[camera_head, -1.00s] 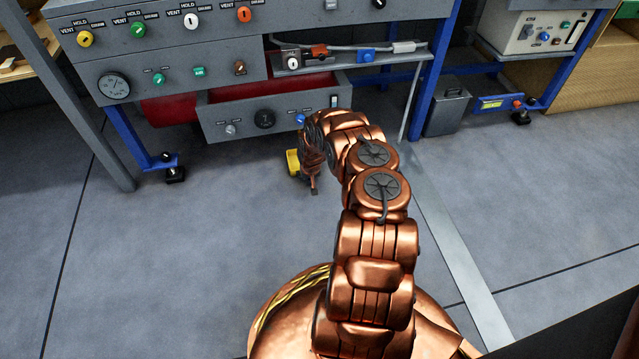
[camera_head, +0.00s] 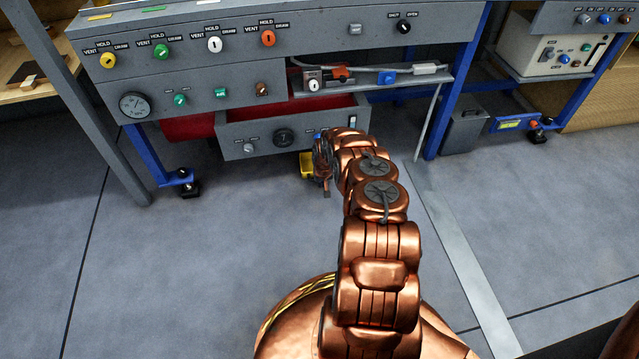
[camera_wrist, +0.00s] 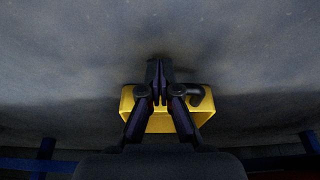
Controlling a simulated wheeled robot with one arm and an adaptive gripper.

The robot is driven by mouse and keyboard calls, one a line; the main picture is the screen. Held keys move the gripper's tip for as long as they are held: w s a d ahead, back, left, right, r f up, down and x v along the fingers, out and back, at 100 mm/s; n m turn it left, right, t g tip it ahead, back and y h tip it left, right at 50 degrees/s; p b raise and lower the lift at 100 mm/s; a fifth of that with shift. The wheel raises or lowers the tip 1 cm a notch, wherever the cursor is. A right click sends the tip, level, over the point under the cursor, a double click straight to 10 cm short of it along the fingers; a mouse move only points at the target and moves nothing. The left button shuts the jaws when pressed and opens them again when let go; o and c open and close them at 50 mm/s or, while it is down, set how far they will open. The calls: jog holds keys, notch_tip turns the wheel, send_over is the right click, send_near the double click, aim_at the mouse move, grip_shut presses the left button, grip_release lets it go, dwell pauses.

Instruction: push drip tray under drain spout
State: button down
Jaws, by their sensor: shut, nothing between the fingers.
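The yellow drip tray (camera_head: 306,165) is on the floor just below the front of the bench's lower drawer. My gripper (camera_head: 325,188) is low beside its right side, partly hidden by my own wrist. In the wrist view the tray (camera_wrist: 207,106) is a yellow box behind my gripper (camera_wrist: 158,68), whose fingers are shut together and overlap it in the picture. Whether they touch the tray is unclear. A blue fitting (camera_head: 317,135) shows above the tray beside my wrist. I cannot make out the drain spout clearly.
The grey bench panel (camera_head: 200,60) with coloured knobs is above. A blue bench leg (camera_head: 150,160) stands left, and a grey bin (camera_head: 463,132) right. Floor to the left is clear.

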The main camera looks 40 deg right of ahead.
jog(key=s+p, duration=0.1)
jog(key=s+a+p, duration=0.1)
jog(key=s+a+r, duration=0.1)
jog(key=shift+s+p, duration=0.4)
jog(key=p+v, duration=0.3)
jog(key=v, duration=0.6)
jog(key=shift+r, duration=0.1)
